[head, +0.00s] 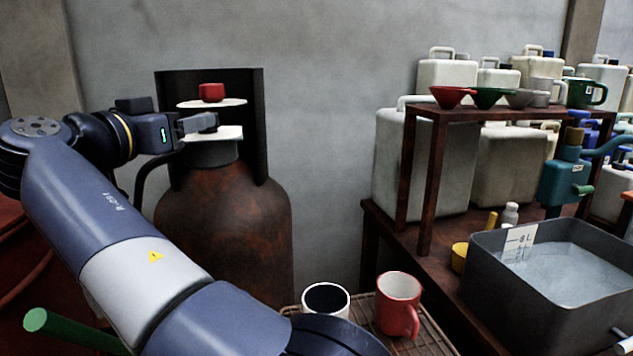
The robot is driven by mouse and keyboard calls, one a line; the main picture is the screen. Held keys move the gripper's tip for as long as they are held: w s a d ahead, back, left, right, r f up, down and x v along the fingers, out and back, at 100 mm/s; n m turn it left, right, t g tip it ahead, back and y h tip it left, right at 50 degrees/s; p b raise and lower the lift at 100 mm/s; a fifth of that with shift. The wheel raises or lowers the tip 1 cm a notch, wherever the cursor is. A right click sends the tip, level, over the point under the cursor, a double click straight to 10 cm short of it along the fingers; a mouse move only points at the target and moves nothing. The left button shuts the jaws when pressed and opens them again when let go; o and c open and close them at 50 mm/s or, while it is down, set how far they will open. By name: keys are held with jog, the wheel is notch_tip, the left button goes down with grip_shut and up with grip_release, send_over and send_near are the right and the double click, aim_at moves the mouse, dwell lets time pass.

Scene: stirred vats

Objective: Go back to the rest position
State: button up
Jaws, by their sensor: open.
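My arm reaches in from the lower right and bends at the left. My gripper (203,123) is open and points right, in front of the dark collar of a rusty cylinder (224,235). Its fingers lie between an upper white disc (220,103), which has a red knob (211,91) on it, and a lower white plate (226,134). Nothing shows held in the fingers. I cannot tell whether they touch the dark part between the two plates.
A wire rack (430,342) at bottom centre bears a white mug (326,288) and a red mug (400,288). At right are a brown shelf (425,180) with several funnels, pale canisters (400,165) and a grey water tank (500,290). A green bar (70,330) shows at lower left.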

jog(key=v, duration=0.6)
jog(key=x, duration=1.1)
jog(key=shift+w+d, duration=0.1)
jog(key=shift+d, duration=0.05)
jog(key=shift+w+d+f+b, duration=0.1)
jog(key=shift+w+f+b, duration=0.2)
jog(key=shift+b, duration=0.45)
jog(key=shift+s+n+t+y+b, duration=0.15)
jog(key=shift+n+t+y+b, duration=0.15)
jog(key=shift+n+y+b, duration=1)
jog(key=shift+y+b, duration=0.45)
jog(key=shift+y, duration=0.15)
jog(key=n+y+b, duration=0.1)
jog(key=n+y, duration=0.1)
jog(key=y, duration=0.1)
jog(key=shift+r+t+y, duration=0.15)
jog(key=shift+t+y, duration=0.15)
jog(key=shift+r+n+g+y+p, duration=0.15)
jog(key=shift+n+g+y+p, duration=0.1)
jog(key=shift+n+y, duration=0.8)
jog(key=shift+r+n+g+y+p, duration=0.1)
jog(key=shift+n+g+y, duration=0.15)
jog(key=shift+n+y, duration=0.75)
jog(key=y+p, duration=0.2)
jog(key=p, duration=0.1)
jog(key=shift+r+n+g+y, duration=0.15)
jog(key=shift+n+g+y, duration=0.2)
jog(key=shift+g, duration=0.05)
